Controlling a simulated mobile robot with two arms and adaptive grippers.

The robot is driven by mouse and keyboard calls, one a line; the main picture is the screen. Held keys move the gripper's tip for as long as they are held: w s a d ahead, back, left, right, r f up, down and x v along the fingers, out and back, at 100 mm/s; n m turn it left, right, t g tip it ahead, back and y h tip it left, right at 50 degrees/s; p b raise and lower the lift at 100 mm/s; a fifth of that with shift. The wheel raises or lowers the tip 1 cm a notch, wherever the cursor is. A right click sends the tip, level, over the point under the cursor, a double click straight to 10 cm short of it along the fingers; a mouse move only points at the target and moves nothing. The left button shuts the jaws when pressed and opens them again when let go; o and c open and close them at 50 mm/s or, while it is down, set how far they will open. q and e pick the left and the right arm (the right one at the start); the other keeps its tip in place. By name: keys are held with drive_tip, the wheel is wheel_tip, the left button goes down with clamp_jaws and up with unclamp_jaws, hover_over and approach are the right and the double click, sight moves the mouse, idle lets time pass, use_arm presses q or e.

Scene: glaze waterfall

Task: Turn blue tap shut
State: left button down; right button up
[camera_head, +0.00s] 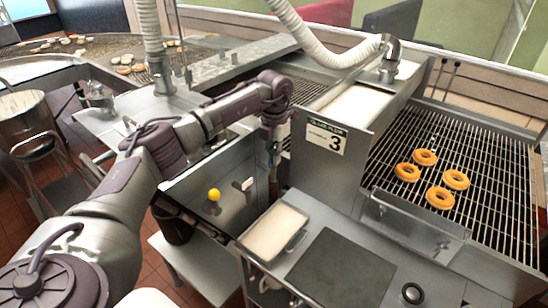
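My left arm reaches in from the lower left and bends down at the wrist. My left gripper (272,155) points down in front of the steel panel beside the number 3 sign. Its fingers are small and dark here, and I cannot tell whether they are open or shut. I cannot make out a blue tap clearly; anything at the fingertips is hidden or too small to tell. A yellow round knob (214,195) and a small white piece (247,184) show on the steel front left of the gripper. My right gripper is not in view.
The number 3 sign (326,137) is on the steel housing right of the gripper. A white-filled tray (275,232) sits below it. Several ring doughnuts (440,197) lie on the wire conveyor at right. A large pot (25,118) stands at left.

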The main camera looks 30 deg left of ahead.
use_arm(q)
drive_tip(key=shift+m, duration=0.4)
drive_tip(key=c, duration=1.3)
unclamp_jaws()
drive_tip(key=shift+c, duration=0.2)
wheel_tip(320, 180, up, 12)
